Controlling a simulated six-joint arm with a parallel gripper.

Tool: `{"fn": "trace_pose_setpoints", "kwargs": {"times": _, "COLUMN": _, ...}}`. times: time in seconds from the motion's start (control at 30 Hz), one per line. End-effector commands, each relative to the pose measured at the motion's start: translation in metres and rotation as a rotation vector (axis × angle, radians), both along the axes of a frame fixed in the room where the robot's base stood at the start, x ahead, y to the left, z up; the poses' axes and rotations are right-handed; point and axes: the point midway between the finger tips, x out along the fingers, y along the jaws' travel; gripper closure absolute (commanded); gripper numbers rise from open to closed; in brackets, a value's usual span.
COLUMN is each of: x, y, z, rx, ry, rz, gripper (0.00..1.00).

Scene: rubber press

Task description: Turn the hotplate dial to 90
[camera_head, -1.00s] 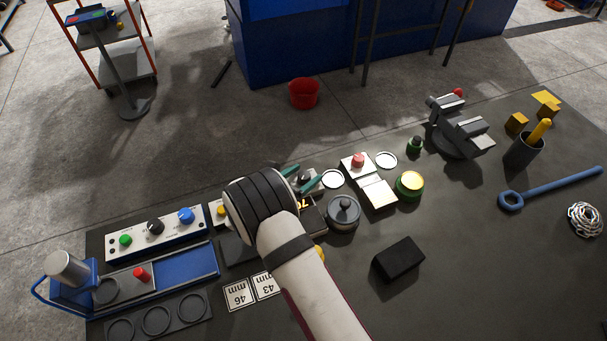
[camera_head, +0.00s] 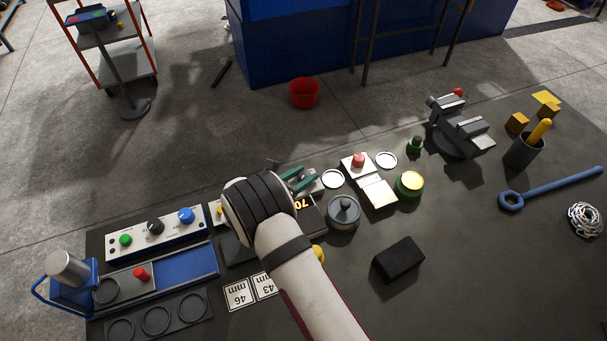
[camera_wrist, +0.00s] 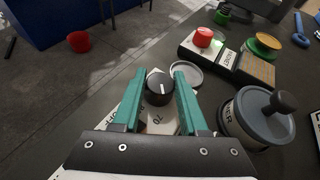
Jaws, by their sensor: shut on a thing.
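The hotplate dial is a round black knob (camera_wrist: 159,90) with a white line on its top, seen in the wrist view on a pale plate with printed marks; a 70 is readable below it. My gripper (camera_wrist: 160,82) has its two teal fingers on either side of the knob, shut on it. In the head view, my gripper's teal fingers (camera_head: 302,180) show beyond my dark wrist, which hides most of the hotplate. Part of an orange display reading 70 (camera_head: 301,204) shows beside my wrist.
A grey lidded pot (camera_head: 343,212) stands close to the right of my gripper. A white unit with a red button (camera_head: 358,160) is farther right. A control box with a blue knob (camera_head: 186,215) is at the left. A black block (camera_head: 398,259) lies in front, with bare table around it.

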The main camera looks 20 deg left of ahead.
Motion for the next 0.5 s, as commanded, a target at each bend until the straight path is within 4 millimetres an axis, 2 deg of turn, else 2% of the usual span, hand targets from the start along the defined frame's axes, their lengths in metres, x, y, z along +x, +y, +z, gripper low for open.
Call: {"fn": "trace_pose_setpoints", "kwargs": {"times": 0.5, "x": -0.0006, "y": -0.0001, "z": -0.0015, "rx": 0.001, "ry": 0.001, "rz": -0.344, "gripper": 1.00}}
